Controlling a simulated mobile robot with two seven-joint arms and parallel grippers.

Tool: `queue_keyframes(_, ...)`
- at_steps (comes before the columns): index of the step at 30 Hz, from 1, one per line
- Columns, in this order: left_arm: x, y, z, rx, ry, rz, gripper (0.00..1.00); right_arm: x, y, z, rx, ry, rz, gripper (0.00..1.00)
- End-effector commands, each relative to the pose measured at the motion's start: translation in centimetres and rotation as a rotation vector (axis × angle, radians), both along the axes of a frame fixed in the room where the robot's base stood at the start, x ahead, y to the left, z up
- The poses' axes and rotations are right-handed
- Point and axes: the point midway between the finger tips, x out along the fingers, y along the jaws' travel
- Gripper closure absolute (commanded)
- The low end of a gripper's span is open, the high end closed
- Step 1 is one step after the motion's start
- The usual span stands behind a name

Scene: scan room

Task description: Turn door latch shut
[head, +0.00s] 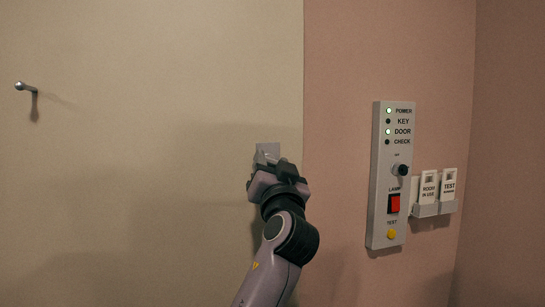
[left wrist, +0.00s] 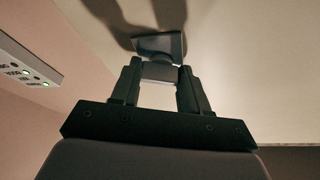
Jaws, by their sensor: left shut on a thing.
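The door latch (head: 267,149) is a small grey plate with a turn piece, near the right edge of the beige door (head: 130,160). My left gripper (head: 268,168) is at the latch and covers most of it in the head view. In the left wrist view, the two dark fingers of my left gripper (left wrist: 159,72) are shut on the pale turn piece, with the grey latch (left wrist: 158,45) just beyond the fingertips. The turn piece's exact angle is hard to tell. My right gripper is not in view.
A grey control panel (head: 388,211) with lit POWER and DOOR lamps, a black key switch, a red switch and a yellow button is on the pink wall right of the door. Two cards sit in a holder (head: 436,209) beside it. A metal peg (head: 26,87) sticks out at far left.

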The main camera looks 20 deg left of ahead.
Motion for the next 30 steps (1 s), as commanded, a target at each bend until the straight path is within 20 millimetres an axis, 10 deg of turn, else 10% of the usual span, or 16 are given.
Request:
queue_keyframes(12,-0.1,0.2,0.6,0.328,0.222,-0.001,0.86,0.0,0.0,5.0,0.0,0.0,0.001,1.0)
queue_keyframes(30,-0.2,0.4,0.6,0.789,0.53,0.003,0.86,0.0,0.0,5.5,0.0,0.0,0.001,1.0)
